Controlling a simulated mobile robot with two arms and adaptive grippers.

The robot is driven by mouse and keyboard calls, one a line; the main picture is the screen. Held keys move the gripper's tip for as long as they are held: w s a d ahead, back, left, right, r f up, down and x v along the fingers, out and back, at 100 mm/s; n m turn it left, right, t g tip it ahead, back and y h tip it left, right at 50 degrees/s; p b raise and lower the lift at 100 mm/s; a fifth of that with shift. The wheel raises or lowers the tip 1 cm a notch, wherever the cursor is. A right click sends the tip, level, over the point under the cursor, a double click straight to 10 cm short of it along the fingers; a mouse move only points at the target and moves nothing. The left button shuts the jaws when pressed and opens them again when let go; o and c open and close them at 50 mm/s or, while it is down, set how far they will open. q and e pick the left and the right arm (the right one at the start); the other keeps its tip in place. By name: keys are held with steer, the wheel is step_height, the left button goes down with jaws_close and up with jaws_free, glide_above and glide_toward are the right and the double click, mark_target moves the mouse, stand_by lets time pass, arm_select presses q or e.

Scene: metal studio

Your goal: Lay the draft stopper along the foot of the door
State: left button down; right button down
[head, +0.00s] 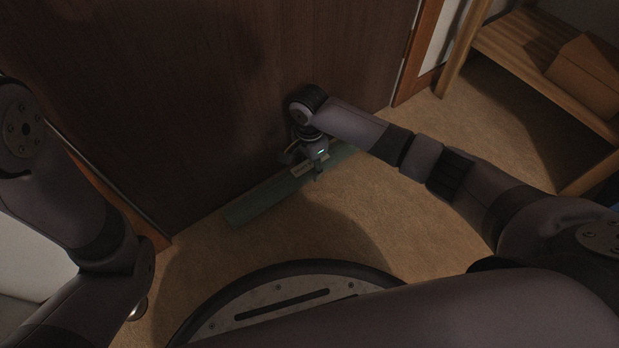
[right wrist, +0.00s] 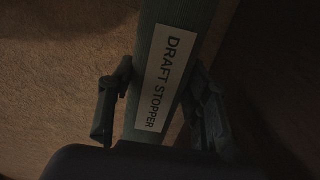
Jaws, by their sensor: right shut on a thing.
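The draft stopper (head: 258,200) is a long green bar with a white label. It lies low along the bottom of the dark brown door (head: 190,110); I cannot tell whether it touches the door or the floor. My right gripper (head: 308,172) is shut on the stopper near its middle, at the label. In the right wrist view the fingers (right wrist: 158,112) stand on both sides of the stopper (right wrist: 178,60), and its label reads "DRAFT STOPPER". My left arm is at the left edge of the head view; its gripper does not show.
Tan carpet (head: 400,230) covers the floor, with free room in front of the door. A wooden door frame (head: 417,50) stands to the right. Beyond it is a wooden shelf (head: 530,60) with a cardboard box (head: 585,75). My round base is close in front.

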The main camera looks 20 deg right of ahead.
mark_target(310, 174)
step_height(310, 174, down, 4)
steer(key=b, duration=0.3)
steer(key=shift+f+b, duration=0.2)
steer(key=shift+b, duration=0.1)
steer(key=shift+r, duration=0.15)
steer(key=shift+p, duration=0.3)
steer(key=c, duration=0.8)
jaws_free()
steer(key=shift+c, duration=0.2)
step_height(310, 174, up, 12)
steer(key=p, duration=0.9)
